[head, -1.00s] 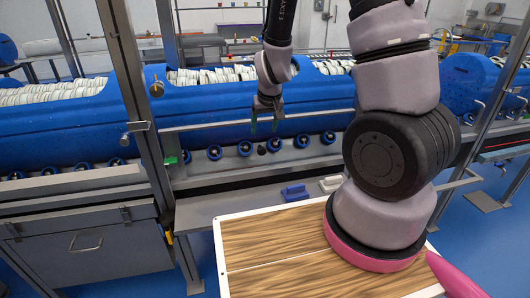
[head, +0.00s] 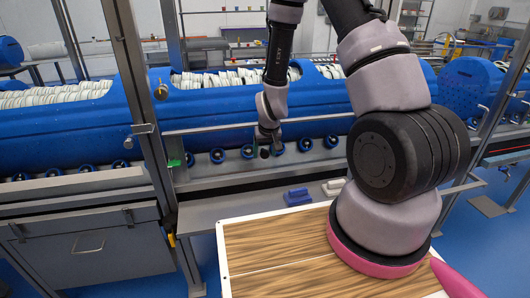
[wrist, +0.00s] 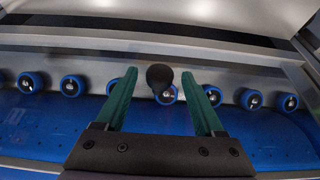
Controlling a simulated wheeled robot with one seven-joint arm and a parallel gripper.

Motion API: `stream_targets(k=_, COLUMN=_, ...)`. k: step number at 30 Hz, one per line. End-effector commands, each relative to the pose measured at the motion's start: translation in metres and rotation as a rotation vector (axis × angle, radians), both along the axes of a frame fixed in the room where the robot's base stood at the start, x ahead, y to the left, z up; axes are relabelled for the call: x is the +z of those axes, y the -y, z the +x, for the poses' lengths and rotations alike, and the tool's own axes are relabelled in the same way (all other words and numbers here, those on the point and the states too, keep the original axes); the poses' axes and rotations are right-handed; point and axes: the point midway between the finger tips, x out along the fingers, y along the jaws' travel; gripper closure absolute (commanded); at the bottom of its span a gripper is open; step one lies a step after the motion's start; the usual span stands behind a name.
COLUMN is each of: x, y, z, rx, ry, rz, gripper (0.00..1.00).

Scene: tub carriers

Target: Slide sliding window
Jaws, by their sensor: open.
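The sliding window's clear pane is hard to make out; its metal rail (head: 215,127) runs across the front of the blue machine. A round black knob, likely the window's handle, shows in the wrist view (wrist: 159,76). My gripper (head: 265,151) is in front of the machine, pointing down at the knob. In the wrist view my gripper (wrist: 159,84) has its two green fingers apart, one on each side of the knob. The fingers do not appear to press on it. Whether the knob is fully between the fingertips in depth I cannot tell.
A row of blue rollers (head: 217,156) lies behind the knob. A steel post (head: 143,110) stands at the left. Below are a steel ledge, a blue block (head: 297,197) and a pale block (head: 334,187). A wood-topped table (head: 270,245) is in front.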

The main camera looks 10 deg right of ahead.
Motion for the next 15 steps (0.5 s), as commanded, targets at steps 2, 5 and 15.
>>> stream_targets(k=2, x=-0.0006, y=-0.0001, z=0.0003, rx=0.0, ry=0.0, rz=0.0, gripper=0.3)
stream_targets(k=5, x=-0.0006, y=-0.0001, z=0.0002, rx=0.0, ry=0.0, rz=0.0, gripper=0.3)
stream_targets(k=15, x=-0.0003, y=-0.0003, z=0.0001, rx=0.0, ry=0.0, rz=0.0, gripper=1.0)
